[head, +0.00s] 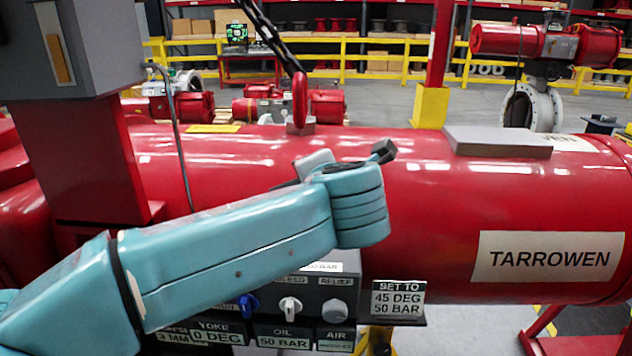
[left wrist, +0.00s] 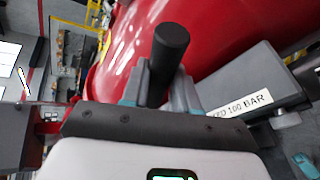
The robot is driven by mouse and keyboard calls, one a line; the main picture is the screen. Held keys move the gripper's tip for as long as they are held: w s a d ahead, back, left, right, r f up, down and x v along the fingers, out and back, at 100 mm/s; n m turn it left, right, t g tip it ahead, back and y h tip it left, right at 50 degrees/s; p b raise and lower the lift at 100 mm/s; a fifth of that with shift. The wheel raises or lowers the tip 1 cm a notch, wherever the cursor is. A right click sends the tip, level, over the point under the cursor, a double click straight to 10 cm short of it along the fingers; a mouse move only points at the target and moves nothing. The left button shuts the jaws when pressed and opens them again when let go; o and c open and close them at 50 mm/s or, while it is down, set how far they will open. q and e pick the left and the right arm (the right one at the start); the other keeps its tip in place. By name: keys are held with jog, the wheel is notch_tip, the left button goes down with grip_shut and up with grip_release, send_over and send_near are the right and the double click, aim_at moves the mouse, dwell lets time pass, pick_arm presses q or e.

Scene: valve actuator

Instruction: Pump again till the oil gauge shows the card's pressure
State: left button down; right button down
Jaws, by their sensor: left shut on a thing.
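My left arm crosses the head view from the left, and its wrist hides its fingers there. In the left wrist view my left gripper (left wrist: 157,92) is shut around an upright black cylindrical handle (left wrist: 168,52). The card (head: 398,300) reads "SET TO 45 DEG 50 BAR". On the dark panel below the red cylinder, the oil readout (head: 284,338) appears to read 50 BAR. The yoke readout (head: 212,334) appears to read 0 DEG, and the air readout (head: 335,340) is too small to read. My right gripper is in neither view.
A blue knob (head: 248,305), the bleed knob (head: 290,305) and the relief knob (head: 335,310) sit on the panel below my arm. The large red cylinder (head: 450,215) lies behind. A chain with a red hook (head: 299,100) hangs above it.

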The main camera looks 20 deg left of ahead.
pick_arm(q)
jog(key=c, duration=1.1)
grip_release()
jog(key=shift+a, duration=0.1)
jog(key=shift+c, duration=0.2)
jog(key=shift+w+f, duration=0.1)
jog(key=v, duration=1.6)
